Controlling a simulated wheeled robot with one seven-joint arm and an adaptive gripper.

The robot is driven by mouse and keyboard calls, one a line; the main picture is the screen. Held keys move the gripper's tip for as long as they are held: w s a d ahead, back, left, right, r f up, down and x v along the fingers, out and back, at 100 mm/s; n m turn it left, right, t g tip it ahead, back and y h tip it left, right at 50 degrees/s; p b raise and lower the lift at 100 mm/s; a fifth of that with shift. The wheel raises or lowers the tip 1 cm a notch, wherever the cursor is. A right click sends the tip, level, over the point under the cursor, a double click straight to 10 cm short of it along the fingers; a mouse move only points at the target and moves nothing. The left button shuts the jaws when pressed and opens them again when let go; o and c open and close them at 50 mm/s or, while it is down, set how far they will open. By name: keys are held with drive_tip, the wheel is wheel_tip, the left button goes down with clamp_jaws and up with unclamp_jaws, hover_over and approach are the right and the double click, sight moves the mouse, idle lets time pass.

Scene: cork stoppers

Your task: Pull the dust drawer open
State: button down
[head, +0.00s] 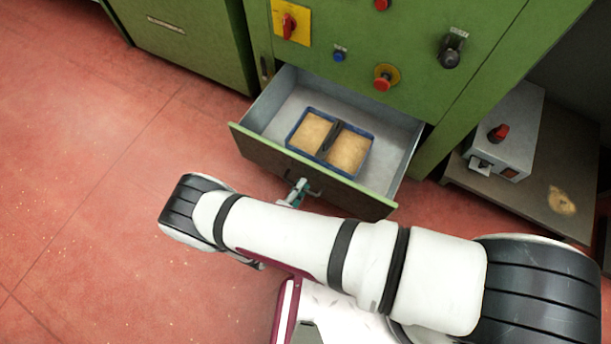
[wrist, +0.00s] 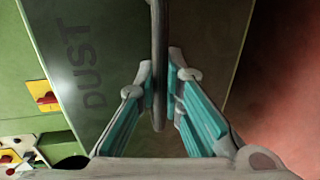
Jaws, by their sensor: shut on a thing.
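The dust drawer (head: 310,175) stands well out of the green cabinet in the head view, its inside showing. In it lies a blue tray (head: 291,138) with two compartments of tan powder and a dark divider or handle across the middle. In the wrist view the drawer front (wrist: 85,60) carries the word DUST. My gripper (wrist: 160,95) is shut on the drawer's dark bar handle (wrist: 159,50), one finger on each side. In the head view my gripper (head: 297,193) is at the drawer front, partly hidden by my arm.
The green cabinet (head: 430,90) has red and blue buttons, a yellow switch plate (head: 291,22) and a black knob. To the right, a grey box with a red knob (head: 508,130) stands on a low table (head: 520,200). The red floor (head: 110,190) at left is clear.

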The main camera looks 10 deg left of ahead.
drive_tip(key=shift+s+a, duration=0.15)
drive_tip(key=shift+s, duration=0.3)
drive_tip(key=c, duration=2)
unclamp_jaws()
drive_tip(key=shift+o, duration=0.2)
drive_tip(key=v, duration=0.7)
drive_tip(key=shift+s, duration=0.25)
